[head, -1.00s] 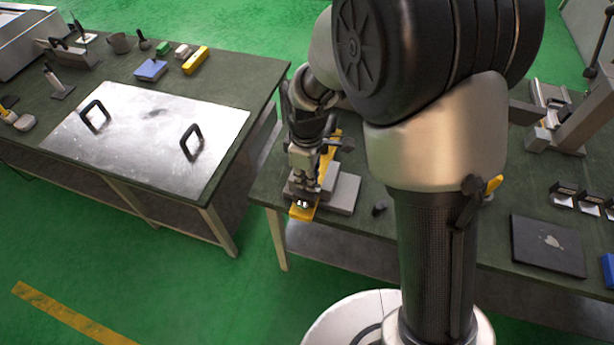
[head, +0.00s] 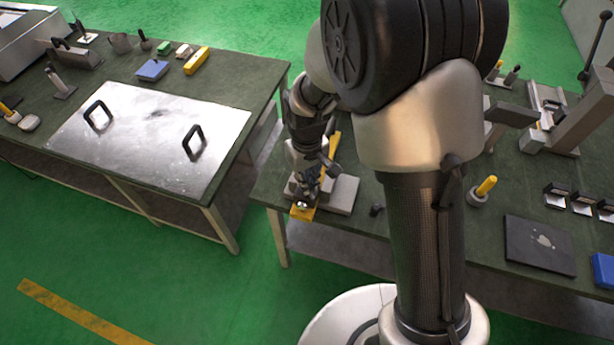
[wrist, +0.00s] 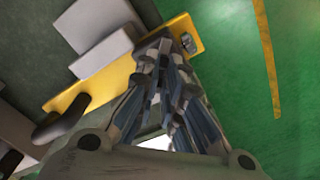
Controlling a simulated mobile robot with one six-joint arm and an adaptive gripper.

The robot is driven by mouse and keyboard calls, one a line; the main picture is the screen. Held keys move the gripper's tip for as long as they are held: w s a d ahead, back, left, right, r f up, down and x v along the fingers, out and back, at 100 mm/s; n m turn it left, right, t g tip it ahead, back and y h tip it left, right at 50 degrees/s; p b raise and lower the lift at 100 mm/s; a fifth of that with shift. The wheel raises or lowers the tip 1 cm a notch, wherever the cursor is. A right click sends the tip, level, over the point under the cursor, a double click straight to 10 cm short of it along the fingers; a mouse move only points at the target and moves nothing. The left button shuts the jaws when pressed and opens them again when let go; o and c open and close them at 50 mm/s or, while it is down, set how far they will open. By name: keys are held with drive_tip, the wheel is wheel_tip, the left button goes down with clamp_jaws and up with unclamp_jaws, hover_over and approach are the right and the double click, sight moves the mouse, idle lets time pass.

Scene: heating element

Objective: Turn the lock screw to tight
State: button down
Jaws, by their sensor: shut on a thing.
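The lock screw (wrist: 188,42) shows in the wrist view as a small grey metal head near the end of a yellow plate (wrist: 75,98). My gripper (wrist: 168,48) is shut at the screw, with its fingertips beside the visible head; the fingers hide part of it, so the exact contact cannot be made out. In the head view my gripper (head: 304,200) points down over the yellow plate's near end (head: 302,215), at the front left of the right-hand table. How tight the screw is cannot be told.
Grey blocks (wrist: 97,37) sit beside the yellow plate, and a dark handle (wrist: 62,122) crosses it. A small dark part (head: 377,210) stands to the right on the table (head: 360,225). A dark flat plate (head: 540,245) lies farther right. Green floor is clear in front.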

drive_tip(key=m+p, duration=0.1)
drive_tip(key=m, duration=0.3)
drive_tip(key=shift+r+m, duration=0.1)
drive_tip(key=shift+m, duration=0.2)
drive_tip(key=m+p, duration=0.1)
drive_tip(key=m, duration=0.3)
drive_tip(key=shift+m, duration=0.4)
drive_tip(key=c, duration=1.7)
unclamp_jaws()
wheel_tip(320, 180, up, 12)
drive_tip(key=shift+f, duration=0.1)
